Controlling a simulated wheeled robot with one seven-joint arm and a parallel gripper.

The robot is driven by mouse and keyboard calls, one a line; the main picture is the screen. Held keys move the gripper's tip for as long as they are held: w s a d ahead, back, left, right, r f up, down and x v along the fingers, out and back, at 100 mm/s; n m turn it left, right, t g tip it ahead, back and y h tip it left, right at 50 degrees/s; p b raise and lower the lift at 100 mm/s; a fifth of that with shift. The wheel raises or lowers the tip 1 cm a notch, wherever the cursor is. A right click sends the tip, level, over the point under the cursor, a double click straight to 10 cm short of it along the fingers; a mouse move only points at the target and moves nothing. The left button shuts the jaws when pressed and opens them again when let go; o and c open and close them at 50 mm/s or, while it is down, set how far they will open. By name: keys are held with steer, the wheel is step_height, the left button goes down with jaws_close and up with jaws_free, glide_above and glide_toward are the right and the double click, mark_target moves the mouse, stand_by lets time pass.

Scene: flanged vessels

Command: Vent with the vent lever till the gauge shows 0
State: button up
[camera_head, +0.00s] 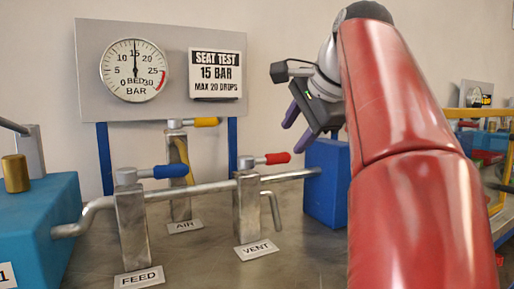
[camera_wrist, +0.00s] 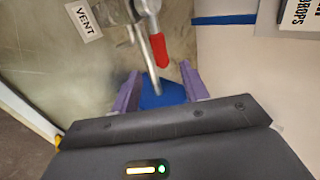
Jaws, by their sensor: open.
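The vent lever (camera_head: 278,159) has a red grip and sits on top of a metal valve post behind the VENT plate (camera_head: 257,247). Its grip points right, roughly along the pipe. It also shows in the wrist view as a red grip (camera_wrist: 159,50). The round gauge (camera_head: 135,70) has its needle pointing straight up, near 15. My gripper (camera_head: 294,130) has purple fingers and is above and to the right of the vent lever, apart from it. In the wrist view my gripper (camera_wrist: 160,82) is open, with the red grip ahead of the fingertips and nothing held.
A blue FEED lever (camera_head: 170,171) and a yellow AIR lever (camera_head: 206,122) stand near the vent post. A metal pipe (camera_head: 205,188) runs between a teal block (camera_head: 45,215) and a blue block (camera_head: 326,190). A sign (camera_head: 215,74) reads seat test 15 bar.

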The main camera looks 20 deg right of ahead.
mark_target(280, 156)
steer(key=b+x, duration=0.1)
steer(key=x, duration=0.6)
steer(key=shift+w+f+b, duration=0.1)
steer(key=shift+f+b, duration=0.05)
steer(key=shift+b, duration=0.25)
jaws_close()
